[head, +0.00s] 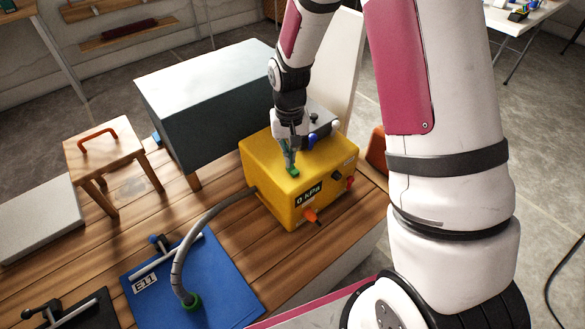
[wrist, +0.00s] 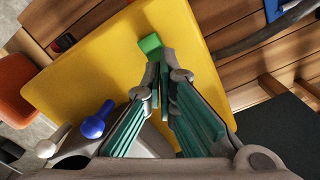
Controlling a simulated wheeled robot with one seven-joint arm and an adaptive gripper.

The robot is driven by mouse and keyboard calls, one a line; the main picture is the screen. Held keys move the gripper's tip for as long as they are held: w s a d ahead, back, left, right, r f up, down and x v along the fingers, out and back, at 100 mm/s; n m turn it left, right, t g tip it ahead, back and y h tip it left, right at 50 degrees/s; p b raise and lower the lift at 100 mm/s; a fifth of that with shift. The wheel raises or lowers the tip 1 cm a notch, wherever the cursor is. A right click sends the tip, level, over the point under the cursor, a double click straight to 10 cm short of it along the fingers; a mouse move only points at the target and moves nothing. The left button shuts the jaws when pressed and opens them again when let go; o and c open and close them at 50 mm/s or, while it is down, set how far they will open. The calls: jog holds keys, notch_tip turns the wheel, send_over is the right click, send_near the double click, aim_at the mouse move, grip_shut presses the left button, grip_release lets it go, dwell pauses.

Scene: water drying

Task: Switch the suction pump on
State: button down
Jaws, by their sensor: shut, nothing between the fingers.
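The suction pump is a yellow box (head: 270,190) on the wooden table, with a display reading "0 kPa" (head: 308,194) on its front face. A small green button (head: 293,173) sits on its top, and it also shows in the wrist view (wrist: 150,44). My gripper (head: 291,166) is shut and empty, pointing down at the green button. In the wrist view its fingertips (wrist: 160,68) are at the button's edge; I cannot tell whether they touch it. An orange knob (head: 311,215) sticks out of the front below the display.
A grey hose (head: 205,215) runs from the pump to a green-ended cup (head: 192,301) on a blue panel marked E11 (head: 225,280). A large grey box (head: 200,95) stands behind the pump. A small wooden stool (head: 103,150) with an orange handle is at left.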

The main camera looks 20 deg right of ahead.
jog(key=shift+f+b, duration=0.55)
jog(key=shift+f, duration=0.35)
jog(key=shift+r+p, duration=2.45)
jog(key=shift+r, duration=1.1)
jog(key=shift+r, duration=0.1)
jog(key=s+r+t+p, duration=0.15)
jog(key=s+r, duration=0.25)
jog(key=r, duration=0.4)
jog(key=s+r+n+p, duration=0.1)
jog(key=s+r+p, duration=0.15)
jog(key=r, duration=0.45)
jog(key=s+r+t+p, duration=0.1)
jog(key=s+r, duration=0.4)
jog(key=r, duration=0.3)
jog(key=s+r+t+p, duration=0.1)
jog(key=s+r+p, duration=0.2)
jog(key=s+r, duration=0.3)
jog(key=s+r+n+p, duration=0.1)
jog(key=s+r+p, duration=0.2)
jog(key=s+r, duration=0.4)
jog(key=s, duration=0.7)
jog(key=shift+s+d+r+t, duration=0.15)
jog(key=shift+s+t, duration=0.15)
jog(key=shift+t, duration=0.05)
